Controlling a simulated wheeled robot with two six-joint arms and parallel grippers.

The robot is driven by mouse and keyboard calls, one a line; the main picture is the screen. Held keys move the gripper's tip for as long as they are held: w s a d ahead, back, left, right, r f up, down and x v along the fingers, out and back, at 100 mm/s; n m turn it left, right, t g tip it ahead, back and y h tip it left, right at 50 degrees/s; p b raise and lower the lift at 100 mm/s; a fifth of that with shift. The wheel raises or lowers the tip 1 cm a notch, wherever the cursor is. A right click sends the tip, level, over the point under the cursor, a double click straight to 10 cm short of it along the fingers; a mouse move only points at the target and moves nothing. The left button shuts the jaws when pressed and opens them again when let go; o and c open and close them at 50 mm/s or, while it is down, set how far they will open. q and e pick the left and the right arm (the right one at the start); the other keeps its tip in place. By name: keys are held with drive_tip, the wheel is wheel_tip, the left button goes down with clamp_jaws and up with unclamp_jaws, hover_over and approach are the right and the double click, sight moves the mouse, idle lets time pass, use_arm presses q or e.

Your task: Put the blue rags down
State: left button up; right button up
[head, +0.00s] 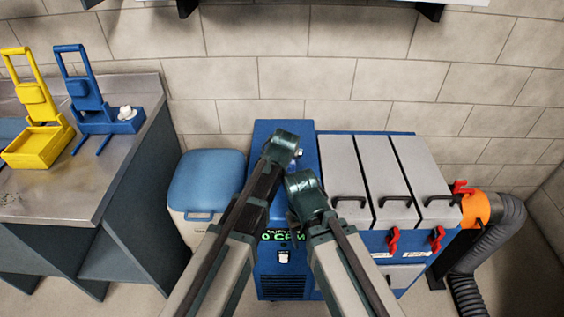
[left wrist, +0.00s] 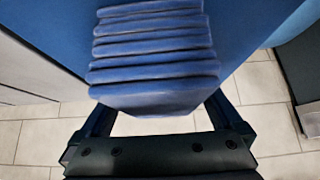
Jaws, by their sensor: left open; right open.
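The blue rags (left wrist: 155,58) are a folded stack in the left wrist view, lying on or just over a flat blue surface (left wrist: 245,25). My left gripper (left wrist: 162,108) is open, with a finger on either side of the near end of the stack. I cannot tell whether the fingers touch it. In the head view my left arm reaches over the blue machine (head: 268,135), and its jaws are largely hidden behind its wrist. My right gripper (head: 304,190) is open beside it, over the same machine, with no rag visible in it. My arms hide most of the machine's top.
A blue-lidded bin (head: 207,178) stands left of the machine. A steel bench (head: 85,180) holds a yellow carrier (head: 38,140) and a blue carrier (head: 100,118). Right of the machine are grey-lidded boxes (head: 378,165) with black handles and a grey hose (head: 490,245).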

use_arm(q)
drive_tip(key=shift+r, duration=0.1)
drive_tip(key=shift+c, duration=0.2)
drive_tip(key=c, duration=1.4)
drive_tip(key=shift+r, duration=0.1)
